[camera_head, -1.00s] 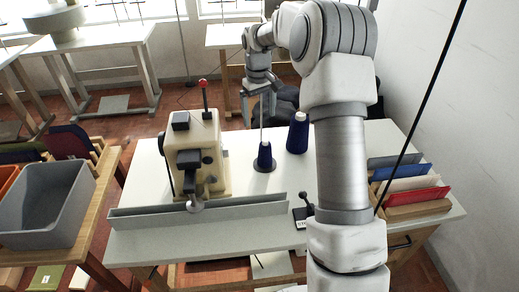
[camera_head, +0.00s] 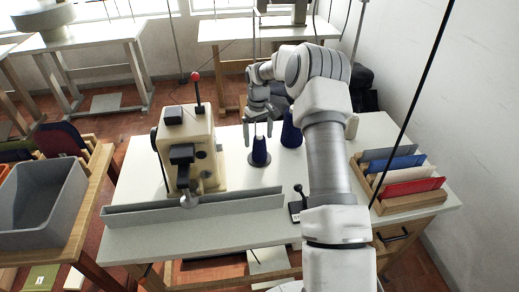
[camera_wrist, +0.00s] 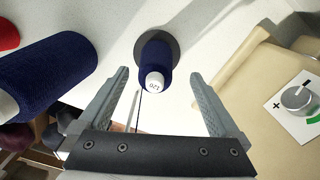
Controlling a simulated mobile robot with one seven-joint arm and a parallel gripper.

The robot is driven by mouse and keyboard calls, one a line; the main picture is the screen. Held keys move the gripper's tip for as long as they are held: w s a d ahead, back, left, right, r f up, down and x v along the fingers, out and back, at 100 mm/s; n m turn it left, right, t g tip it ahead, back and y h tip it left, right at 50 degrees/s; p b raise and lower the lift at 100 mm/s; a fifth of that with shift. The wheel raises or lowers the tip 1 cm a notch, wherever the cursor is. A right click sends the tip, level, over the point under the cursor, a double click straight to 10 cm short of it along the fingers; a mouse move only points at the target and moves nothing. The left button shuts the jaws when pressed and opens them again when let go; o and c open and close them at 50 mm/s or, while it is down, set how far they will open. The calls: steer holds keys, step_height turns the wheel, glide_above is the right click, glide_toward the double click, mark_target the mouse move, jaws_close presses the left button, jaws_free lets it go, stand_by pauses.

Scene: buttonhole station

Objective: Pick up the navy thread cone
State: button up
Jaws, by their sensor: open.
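A small navy thread cone (camera_head: 260,152) with a pale top stands upright on a dark round base on the white table. It shows between the fingers in the wrist view (camera_wrist: 156,60), its pale top marked with a number. A larger navy cone (camera_head: 291,132) stands behind it to the right, partly behind my arm. That larger cone lies at the left of the wrist view (camera_wrist: 50,72). My gripper (camera_head: 258,138) is open and empty, pointing down, its fingertips either side of the small cone's upper part. I cannot tell whether either finger touches it.
A cream sewing machine (camera_head: 188,150) stands left of the small cone. A grey trough (camera_head: 195,208) runs along the front. A small lever box (camera_head: 298,207) is at front right. A wooden rack of coloured folders (camera_head: 402,180) is at the right. A red object (camera_wrist: 8,35) edges the wrist view.

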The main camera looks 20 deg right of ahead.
steer(key=f, duration=0.4)
steer(key=shift+w+d+f, duration=0.15)
steer(key=shift+d+f, duration=0.1)
steer(key=c, duration=1.5)
step_height(320, 180, up, 12)
steer(key=shift+f+p, duration=0.25)
steer(key=shift+p, duration=0.6)
